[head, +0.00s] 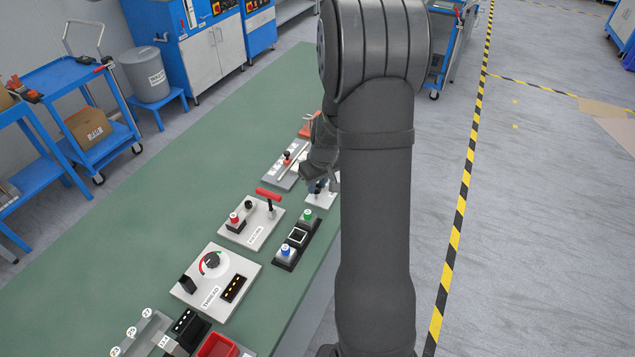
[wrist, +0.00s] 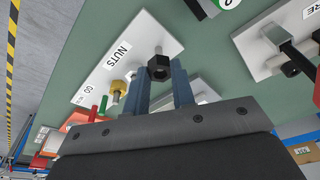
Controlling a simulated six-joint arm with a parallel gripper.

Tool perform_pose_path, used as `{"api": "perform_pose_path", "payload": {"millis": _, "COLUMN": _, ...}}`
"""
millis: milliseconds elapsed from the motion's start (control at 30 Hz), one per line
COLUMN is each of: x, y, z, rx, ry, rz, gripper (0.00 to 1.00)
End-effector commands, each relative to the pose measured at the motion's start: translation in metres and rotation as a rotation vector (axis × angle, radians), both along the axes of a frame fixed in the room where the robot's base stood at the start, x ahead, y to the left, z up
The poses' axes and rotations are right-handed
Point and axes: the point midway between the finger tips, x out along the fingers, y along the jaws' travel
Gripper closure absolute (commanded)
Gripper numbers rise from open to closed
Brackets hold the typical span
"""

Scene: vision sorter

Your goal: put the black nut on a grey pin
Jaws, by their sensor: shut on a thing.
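In the wrist view, the black nut (wrist: 159,72) is held between the tips of my gripper's blue fingers (wrist: 160,84). The nut is over the white plate marked NUTS (wrist: 97,69). A short grey pin end shows right by the nut; I cannot tell whether the nut is around it or in front of it. A brass nut (wrist: 118,89) sits on the plate beside my left finger. In the head view, my gripper (head: 319,186) is low over the bench's far right side, partly hidden by my arm; the black nut cannot be made out there.
Red and green pegs (wrist: 103,104) stand near the brass nut. In the head view, a plate with a red-handled lever (head: 253,236), a block of buttons (head: 297,237) and a dial panel (head: 191,287) stand nearer. The green bench top (head: 165,195) is clear on the left.

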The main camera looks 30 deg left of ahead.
Motion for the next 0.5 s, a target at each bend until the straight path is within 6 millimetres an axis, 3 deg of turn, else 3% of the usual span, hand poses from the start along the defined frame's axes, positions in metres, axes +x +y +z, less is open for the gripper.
{"api": "perform_pose_path", "payload": {"millis": 500, "x": -0.0002, "y": -0.0001, "z": -0.0062, "rx": 0.000, "ry": 0.000, "rz": 0.000, "gripper": 1.00}}
